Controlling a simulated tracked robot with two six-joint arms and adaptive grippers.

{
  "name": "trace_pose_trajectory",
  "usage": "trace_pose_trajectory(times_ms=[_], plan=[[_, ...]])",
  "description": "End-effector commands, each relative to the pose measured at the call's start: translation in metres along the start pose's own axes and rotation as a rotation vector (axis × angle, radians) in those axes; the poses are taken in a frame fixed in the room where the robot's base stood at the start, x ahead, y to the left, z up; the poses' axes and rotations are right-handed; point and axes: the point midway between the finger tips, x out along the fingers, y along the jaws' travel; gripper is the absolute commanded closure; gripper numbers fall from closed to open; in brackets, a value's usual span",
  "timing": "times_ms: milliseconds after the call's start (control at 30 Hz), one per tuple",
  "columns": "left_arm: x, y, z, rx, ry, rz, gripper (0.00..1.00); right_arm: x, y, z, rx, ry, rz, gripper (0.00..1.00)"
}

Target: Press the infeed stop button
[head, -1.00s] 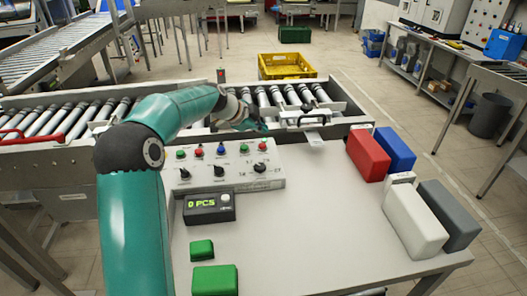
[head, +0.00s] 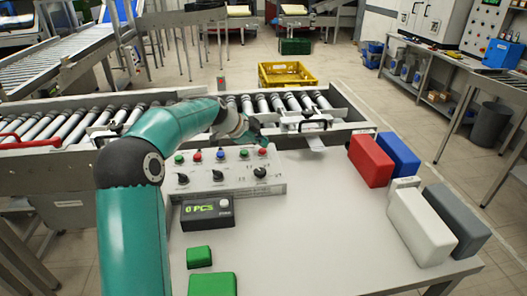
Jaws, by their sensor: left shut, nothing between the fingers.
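A light grey control box (head: 224,184) sits on the table with a row of small coloured buttons along its back and black knobs in front. A red button (head: 197,156) is at the left part of the row, beside a green one. Another red button (head: 262,152) is at the right end. The labels are too small to read, so I cannot tell which red button is the infeed stop. My left gripper (head: 261,139) is shut and empty, just above and behind the right-end red button. I cannot tell whether it touches it. My right gripper is out of view.
The roller conveyor (head: 50,122) runs behind the table (head: 315,225). A small counter display (head: 207,211) and green blocks (head: 199,256) lie in front of the box. Red (head: 370,160), blue, white and grey blocks stand at the right. The table's middle is clear.

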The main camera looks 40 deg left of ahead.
Motion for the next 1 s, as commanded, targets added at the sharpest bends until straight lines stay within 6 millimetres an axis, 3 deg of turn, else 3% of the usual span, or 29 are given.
trace_pose_trajectory(times_ms=[733, 1000], plan=[[0.001, 0.001, -0.001, 0.001, 0.001, 0.001, 1.0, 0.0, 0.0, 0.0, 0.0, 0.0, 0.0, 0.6], [0.006, 0.004, 0.002, 0.002, 0.001, 0.001, 1.0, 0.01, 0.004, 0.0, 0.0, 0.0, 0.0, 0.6]])
